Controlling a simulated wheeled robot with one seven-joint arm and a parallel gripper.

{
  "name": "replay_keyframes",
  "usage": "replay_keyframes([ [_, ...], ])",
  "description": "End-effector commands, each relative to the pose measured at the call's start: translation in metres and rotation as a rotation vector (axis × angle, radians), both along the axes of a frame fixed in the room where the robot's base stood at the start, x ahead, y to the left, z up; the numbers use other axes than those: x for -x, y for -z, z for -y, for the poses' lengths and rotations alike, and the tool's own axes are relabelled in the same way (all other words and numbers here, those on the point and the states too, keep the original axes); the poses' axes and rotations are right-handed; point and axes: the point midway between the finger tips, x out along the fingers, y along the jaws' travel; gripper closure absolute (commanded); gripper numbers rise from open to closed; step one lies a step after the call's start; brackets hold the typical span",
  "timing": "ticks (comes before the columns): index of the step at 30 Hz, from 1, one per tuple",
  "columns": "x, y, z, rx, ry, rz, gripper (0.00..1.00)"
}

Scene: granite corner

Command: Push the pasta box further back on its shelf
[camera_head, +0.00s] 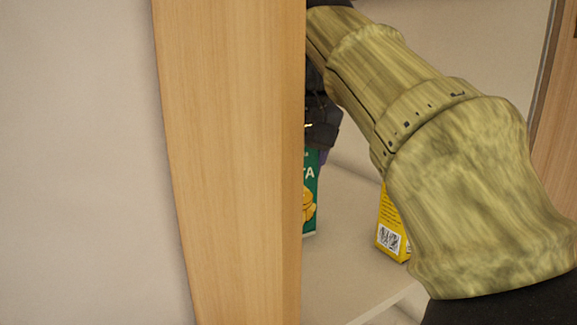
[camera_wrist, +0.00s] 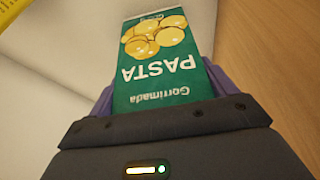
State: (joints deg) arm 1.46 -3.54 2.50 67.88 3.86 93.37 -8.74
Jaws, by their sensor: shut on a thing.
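The pasta box (camera_wrist: 160,68) is green with a white label reading PASTA and pictures of yellow pasta. In the wrist view it stands between the two purple fingers of my gripper (camera_wrist: 158,92), which are shut on it. In the head view only part of the pasta box (camera_head: 310,195) shows beside the wooden panel, on the pale shelf (camera_head: 345,245). My gripper is mostly hidden there behind the panel and my arm; a dark part of it shows above the box.
A yellow box (camera_head: 391,225) with a printed code stands on the shelf to the right, partly behind my arm. A wooden panel (camera_head: 230,160) hides much of the shelf's left side. Shelf surface between the two boxes is clear.

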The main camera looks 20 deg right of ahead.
Motion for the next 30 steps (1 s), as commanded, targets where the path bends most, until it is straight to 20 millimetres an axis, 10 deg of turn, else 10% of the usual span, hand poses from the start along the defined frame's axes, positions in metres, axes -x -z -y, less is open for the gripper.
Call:
replay_keyframes([
  [7,0.0,0.0,0.002,0.0,0.002,0.0,0.57],
  [8,0.0,0.0,0.002,0.0,0.002,0.0,0.13],
  [10,0.0,0.0,0.001,0.0,0.002,0.0,0.0],
  [30,0.011,-0.03,0.003,-0.001,0.001,0.002,0.0],
])
